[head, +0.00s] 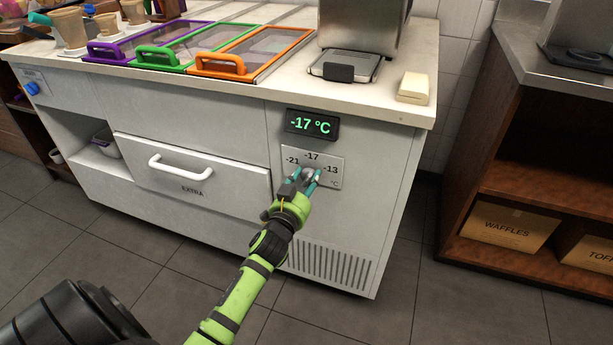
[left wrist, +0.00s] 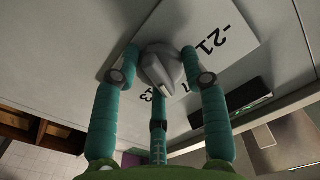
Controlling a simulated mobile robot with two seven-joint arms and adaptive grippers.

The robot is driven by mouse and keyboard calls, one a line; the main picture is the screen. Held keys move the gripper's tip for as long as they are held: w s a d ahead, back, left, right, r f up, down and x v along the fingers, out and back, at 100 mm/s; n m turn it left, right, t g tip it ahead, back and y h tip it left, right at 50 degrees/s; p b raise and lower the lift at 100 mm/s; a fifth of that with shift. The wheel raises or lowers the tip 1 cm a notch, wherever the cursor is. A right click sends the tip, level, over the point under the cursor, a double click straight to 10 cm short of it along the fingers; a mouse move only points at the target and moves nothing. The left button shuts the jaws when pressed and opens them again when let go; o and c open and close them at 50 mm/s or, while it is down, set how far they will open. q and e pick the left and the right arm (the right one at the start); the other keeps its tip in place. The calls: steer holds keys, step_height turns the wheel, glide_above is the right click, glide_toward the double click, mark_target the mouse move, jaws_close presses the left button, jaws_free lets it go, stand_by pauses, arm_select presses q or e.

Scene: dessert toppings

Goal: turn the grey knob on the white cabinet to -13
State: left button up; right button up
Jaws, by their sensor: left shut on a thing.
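The grey knob (left wrist: 162,72) is on a plate (head: 335,170) on the front of the white cabinet (head: 245,125). The plate is marked -21, -17 and -13. The display (head: 311,124) above it reads -17 °C in green. My left gripper (head: 307,175) is at the knob, its teal fingers shut on it from both sides. In the left wrist view the fingers (left wrist: 163,65) flank the knob, with the -21 mark beside it and the other marks partly covered. In the head view the fingers hide much of the knob. My right gripper is not in view.
A drawer (head: 200,178) with a white handle is left of the plate. A vent (head: 330,265) is below it. On the counter are purple, green and orange lidded bins (head: 245,52). A wooden shelf (head: 545,180) with boxes stands at the right.

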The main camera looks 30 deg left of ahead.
arm_select(q)
steer(key=m+p, duration=0.1)
steer(key=m, duration=0.2)
steer(key=shift+f+m, duration=0.1)
steer(key=shift+m, duration=0.2)
steer(key=shift+a+m+p, duration=0.1)
steer(key=shift+m+p, duration=0.35)
steer(key=shift+m, duration=1.45)
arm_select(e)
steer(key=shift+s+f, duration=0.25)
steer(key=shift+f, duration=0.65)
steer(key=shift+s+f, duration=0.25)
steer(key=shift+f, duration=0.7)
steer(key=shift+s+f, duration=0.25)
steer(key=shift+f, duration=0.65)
arm_select(q)
steer(key=shift+f, duration=0.1)
steer(key=o, duration=1.1)
steer(key=shift+o, duration=0.2)
steer(key=shift+s, duration=0.1)
steer(key=v, duration=1.2)
